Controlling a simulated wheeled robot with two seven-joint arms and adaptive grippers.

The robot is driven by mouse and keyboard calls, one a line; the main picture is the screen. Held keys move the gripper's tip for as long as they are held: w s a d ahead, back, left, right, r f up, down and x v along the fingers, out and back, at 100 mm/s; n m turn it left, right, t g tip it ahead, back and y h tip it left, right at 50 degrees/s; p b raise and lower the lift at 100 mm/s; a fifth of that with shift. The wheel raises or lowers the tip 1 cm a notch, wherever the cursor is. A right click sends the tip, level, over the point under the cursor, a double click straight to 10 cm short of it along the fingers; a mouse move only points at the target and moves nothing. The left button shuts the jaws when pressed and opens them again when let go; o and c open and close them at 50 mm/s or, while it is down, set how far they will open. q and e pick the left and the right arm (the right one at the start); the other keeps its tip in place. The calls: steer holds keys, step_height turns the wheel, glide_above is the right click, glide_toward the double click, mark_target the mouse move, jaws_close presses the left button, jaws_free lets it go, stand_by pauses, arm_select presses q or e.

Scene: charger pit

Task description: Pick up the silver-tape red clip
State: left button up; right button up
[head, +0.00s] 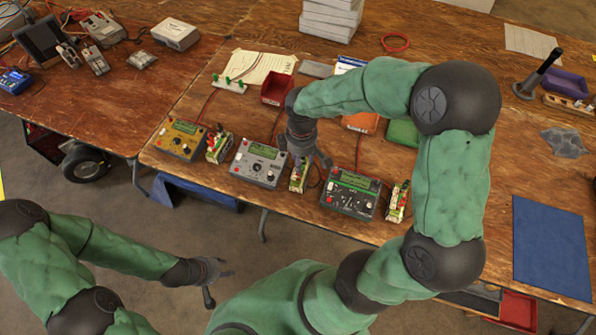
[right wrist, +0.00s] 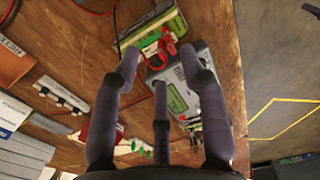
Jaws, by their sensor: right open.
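A red clip (right wrist: 167,46) shows in the right wrist view beside a green-and-white battery pack (right wrist: 150,30), next to the silver-grey charger (right wrist: 183,92). I cannot make out any tape on the clip. In the head view the silver-grey charger (head: 259,162) stands in the middle of three chargers, with its battery pack (head: 298,178) to its right. My right gripper (head: 311,158) is open and empty above that pack, and hides part of it; its fingers (right wrist: 158,66) spread around the clip's direction without visible contact. My left gripper (head: 218,283) is open and empty, off the table.
A yellow charger (head: 182,139) stands to the left and a black charger (head: 350,194) to the right, each with a battery pack beside it. A blue mat (head: 549,245) lies at the right.

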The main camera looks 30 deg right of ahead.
steer(key=f, duration=0.1)
steer(key=f+b, duration=0.1)
steer(key=f, duration=0.1)
steer(key=a+f+b, duration=0.1)
steer(key=f, duration=0.1)
steer(key=shift+f, duration=0.1)
steer(key=c, duration=0.9)
